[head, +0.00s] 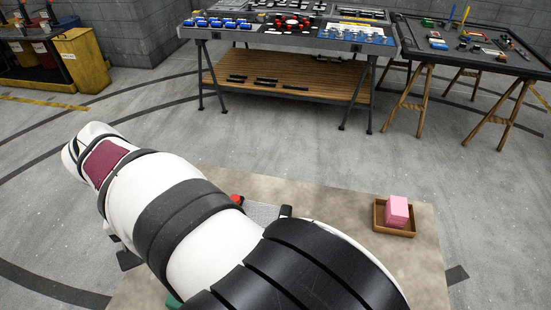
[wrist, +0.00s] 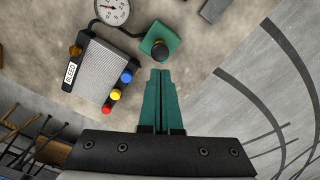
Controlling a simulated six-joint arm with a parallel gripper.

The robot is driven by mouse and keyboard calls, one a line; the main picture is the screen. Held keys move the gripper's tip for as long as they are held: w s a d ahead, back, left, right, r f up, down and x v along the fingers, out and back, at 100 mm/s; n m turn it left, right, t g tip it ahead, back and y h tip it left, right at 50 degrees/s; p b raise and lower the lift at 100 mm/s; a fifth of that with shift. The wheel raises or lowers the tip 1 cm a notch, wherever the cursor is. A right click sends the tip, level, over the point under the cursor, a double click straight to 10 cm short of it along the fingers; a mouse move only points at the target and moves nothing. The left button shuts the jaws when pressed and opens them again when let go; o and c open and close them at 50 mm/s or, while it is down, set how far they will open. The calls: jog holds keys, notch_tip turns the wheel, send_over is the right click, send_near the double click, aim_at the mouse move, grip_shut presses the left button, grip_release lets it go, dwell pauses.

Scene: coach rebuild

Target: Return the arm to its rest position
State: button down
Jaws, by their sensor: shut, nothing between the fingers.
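My gripper (wrist: 161,84) shows in the wrist view, with its two green fingers closed together and nothing between them. Its tips point at a green block with a dark round knob (wrist: 158,46) just beyond them. I cannot tell the exact gap between tips and block. In the head view my white and black arm fills the lower left and hides the gripper and much of the table.
The table (head: 430,260) carries a wooden tray (head: 381,229) holding a pink block (head: 396,209). The wrist view shows a grey box (wrist: 103,75) with coloured knobs and a round gauge (wrist: 112,10). Two workbenches stand beyond open floor (head: 300,155).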

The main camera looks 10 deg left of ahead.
jog(key=shift+d, duration=0.1)
dwell(0.6)
jog(key=w+d+r+m, duration=0.1)
jog(key=w+d+m, duration=0.1)
jog(key=d, duration=0.6)
jog(key=w+d+r+m, duration=0.2)
jog(key=d+m, duration=0.1)
jog(key=d, duration=0.6)
jog(key=s+d+f+m+y, duration=0.1)
jog(key=s+d+f+m, duration=0.1)
jog(key=s+d, duration=0.3)
jog(key=s+d+f+m, duration=0.1)
jog(key=s+d+m, duration=0.3)
jog(key=d, duration=0.6)
jog(key=shift+s+f+m+y, duration=0.3)
jog(key=shift+s+f+y, duration=0.1)
jog(key=shift+s, duration=0.4)
